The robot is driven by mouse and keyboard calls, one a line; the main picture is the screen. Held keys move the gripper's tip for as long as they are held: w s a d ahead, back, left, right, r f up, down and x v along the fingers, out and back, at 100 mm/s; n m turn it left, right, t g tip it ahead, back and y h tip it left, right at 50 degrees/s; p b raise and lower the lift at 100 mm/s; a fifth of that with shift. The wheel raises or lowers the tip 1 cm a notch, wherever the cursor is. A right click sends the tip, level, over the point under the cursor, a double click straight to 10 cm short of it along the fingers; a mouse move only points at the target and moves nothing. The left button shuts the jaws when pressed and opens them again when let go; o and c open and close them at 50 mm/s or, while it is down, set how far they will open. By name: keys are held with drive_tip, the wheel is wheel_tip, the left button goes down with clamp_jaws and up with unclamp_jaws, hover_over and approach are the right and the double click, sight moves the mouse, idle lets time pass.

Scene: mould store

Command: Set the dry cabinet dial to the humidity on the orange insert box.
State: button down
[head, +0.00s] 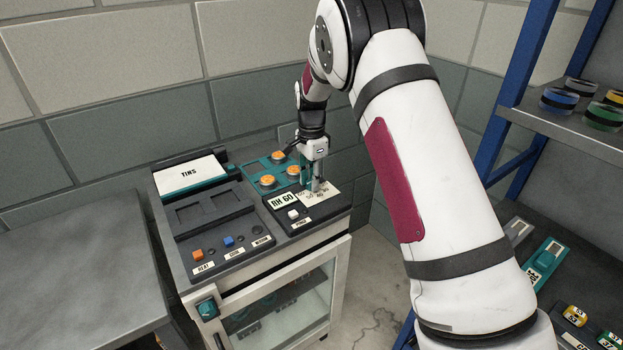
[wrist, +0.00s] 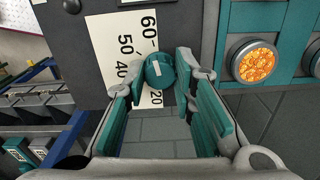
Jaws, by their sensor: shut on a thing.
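The dry cabinet dial (wrist: 160,72) is a round teal knob with a white mark, on a pale scale plate (wrist: 103,42). The scale reads 60, 50, 40 and 20; the part between 40 and 20 is covered. My gripper (wrist: 158,80) is shut on the dial, one finger on each side. I cannot tell exactly which number the mark points at. In the head view my gripper (head: 316,186) reaches down onto the cabinet's top panel, largely hiding the dial. I cannot make out an orange insert box in either view.
A plate reading RH 60 (head: 283,200) and a white button (head: 293,214) lie beside the scale. A teal panel (head: 258,164) with orange round pieces stands behind. A TINS tray (head: 189,174) is at left. Shelves (head: 570,130) with coloured tins are at right.

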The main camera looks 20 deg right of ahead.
drive_tip(key=shift+n, duration=0.3)
drive_tip(key=n+b, duration=0.1)
drive_tip(key=n, duration=0.1)
drive_tip(key=shift+n, duration=0.4)
drive_tip(key=n+b, duration=0.2)
drive_tip(key=n, duration=0.2)
drive_tip(key=n+b, duration=0.1)
drive_tip(key=n, duration=0.4)
drive_tip(key=shift+n, duration=1.7)
drive_tip(key=c, duration=1.3)
unclamp_jaws()
drive_tip(key=shift+c, duration=0.2)
